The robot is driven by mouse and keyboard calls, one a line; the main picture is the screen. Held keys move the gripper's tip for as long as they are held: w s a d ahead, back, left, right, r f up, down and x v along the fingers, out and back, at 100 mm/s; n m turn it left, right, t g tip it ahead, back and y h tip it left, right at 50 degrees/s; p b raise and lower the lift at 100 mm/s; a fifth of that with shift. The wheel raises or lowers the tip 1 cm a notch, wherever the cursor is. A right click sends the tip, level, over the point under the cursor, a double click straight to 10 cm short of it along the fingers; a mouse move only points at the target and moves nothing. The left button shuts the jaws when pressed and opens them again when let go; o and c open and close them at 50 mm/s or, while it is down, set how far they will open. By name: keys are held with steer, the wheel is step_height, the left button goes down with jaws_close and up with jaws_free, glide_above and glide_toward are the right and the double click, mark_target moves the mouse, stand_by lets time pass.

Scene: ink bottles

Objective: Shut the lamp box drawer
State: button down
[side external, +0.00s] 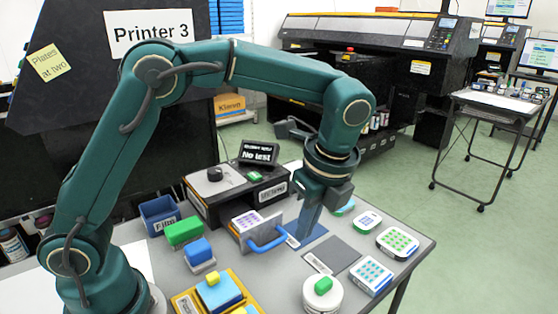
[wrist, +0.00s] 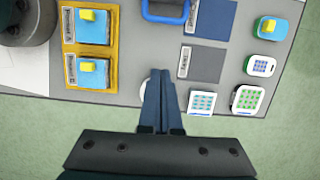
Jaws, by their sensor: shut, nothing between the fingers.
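The lamp box (side external: 225,195) is a dark box with a knob and a green button on top. Its drawer (side external: 262,226) is pulled out toward the front, with a purple-dotted plate (side external: 246,220) inside. The drawer's blue handle (side external: 268,245) faces the front of the table; it also shows at the top edge of the wrist view (wrist: 165,17). My gripper (side external: 301,236) is shut and empty, pointing down to the right of the handle in the side view. In the wrist view my fingertips (wrist: 160,72) appear apart from the handle. The exact gap is unclear.
A blue mat (wrist: 215,18) and a grey mat (side external: 338,249) lie right of the drawer. Several dotted plates (side external: 398,242) sit further right. A white jar with a green block (side external: 322,298) stands in front. A yellow tray (wrist: 93,84) with blue blocks is at left.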

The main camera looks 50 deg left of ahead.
mark_target(248, 222)
steer(key=x, duration=0.9)
steer(key=shift+s+f, duration=0.15)
steer(key=shift+f, duration=0.2)
steer(key=a, duration=0.3)
steer(key=shift+a+r, duration=0.2)
steer(key=shift+a, duration=0.35)
steer(key=a, duration=1.1)
